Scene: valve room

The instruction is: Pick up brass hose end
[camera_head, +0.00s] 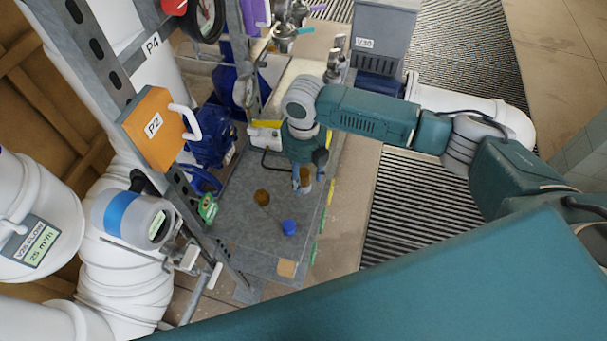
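My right gripper (302,186) points down over the grey mat (240,235), near its right edge. A small brown-gold piece (306,174), which looks like a brass hose end, shows between its fingers. The frame is too small to tell whether the fingers press on it or only stand on either side. Another small round brown-gold piece (262,197) lies on the mat to the left of the gripper, apart from it. My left gripper is not in view.
A blue cap-like piece (289,227) and a tan square (286,268) lie on the mat's front part. A metal frame with an orange P2 box (154,126) and white pipes stand on the left. A grey V30 bin (383,35) stands behind. Grating lies at right.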

